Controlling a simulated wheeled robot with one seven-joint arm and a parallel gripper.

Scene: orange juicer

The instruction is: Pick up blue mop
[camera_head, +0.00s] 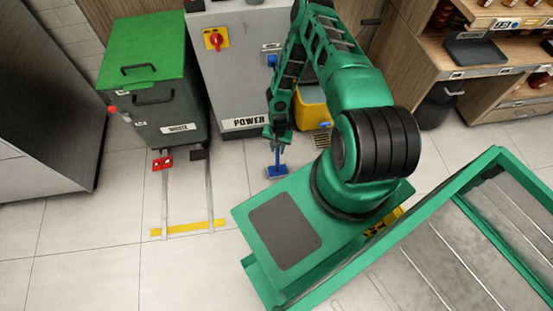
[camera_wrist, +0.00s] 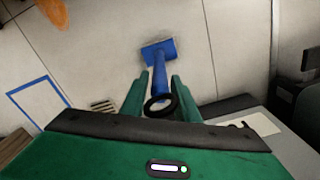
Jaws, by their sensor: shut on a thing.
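The blue mop (camera_head: 277,171) is below my gripper (camera_head: 277,143) in the head view, its flat head down near the tiled floor. In the wrist view the mop's blue head (camera_wrist: 158,50) points away from me, and its blue handle runs back between the two green fingers of my gripper (camera_wrist: 160,82). The fingers are shut on the handle, with a black ring at its near end. I cannot tell whether the mop head touches the floor.
A green-lidded waste bin (camera_head: 155,90) and a grey power cabinet (camera_head: 238,75) stand behind the mop. A yellow container (camera_head: 313,108) is partly hidden behind my arm. A floor drain (camera_wrist: 103,106) lies nearby. A green-framed conveyor (camera_head: 440,240) is at right. Floor at lower left is clear.

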